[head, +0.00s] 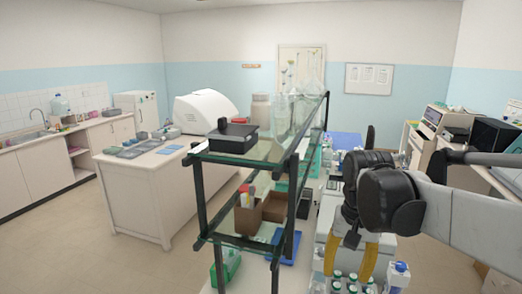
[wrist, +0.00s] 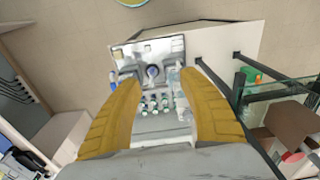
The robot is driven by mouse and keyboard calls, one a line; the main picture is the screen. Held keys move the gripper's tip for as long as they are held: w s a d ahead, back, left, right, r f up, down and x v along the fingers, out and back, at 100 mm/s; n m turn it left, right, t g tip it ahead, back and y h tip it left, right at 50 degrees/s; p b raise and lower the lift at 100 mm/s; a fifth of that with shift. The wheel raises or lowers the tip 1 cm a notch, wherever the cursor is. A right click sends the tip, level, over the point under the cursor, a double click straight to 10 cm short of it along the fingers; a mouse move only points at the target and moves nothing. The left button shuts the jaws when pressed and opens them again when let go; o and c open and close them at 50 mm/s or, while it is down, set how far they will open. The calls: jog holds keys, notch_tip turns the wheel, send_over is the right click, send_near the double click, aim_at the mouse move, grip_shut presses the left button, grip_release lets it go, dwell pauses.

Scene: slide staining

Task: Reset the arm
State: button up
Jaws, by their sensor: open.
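My gripper (head: 349,260) hangs from my arm at the right of the head view, with its yellow fingers pointing down. The fingers are apart and nothing is between them. In the wrist view my gripper (wrist: 165,95) looks down from above at a bench with several bottles (wrist: 155,104) on it. The gripper is above these bottles and apart from them. My arm reaches in from the right edge of the head view, and its far end is cut off by the frame.
A glass shelf rack (head: 246,148) with black posts stands left of my gripper, bearing a black device (head: 233,134) and cardboard boxes (head: 249,217). A white-blue bottle (head: 397,275) stands below my arm. A counter (head: 160,190) stands further left. Open floor (head: 75,235) shows at the left.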

jog(key=s+f+n+t+b, duration=0.1)
jog(key=s+f+t+b, duration=0.2)
jog(key=f+b, duration=0.9)
jog(key=s+f+n+t+b, duration=0.2)
jog(key=s+f+b, duration=0.4)
jog(key=f+b, duration=0.6)
notch_tip(320, 180, down, 4)
jog(key=shift+s+f+t, duration=0.1)
jog(key=shift+s+t, duration=0.2)
jog(key=shift+t, duration=0.5)
jog(key=shift+d, duration=0.1)
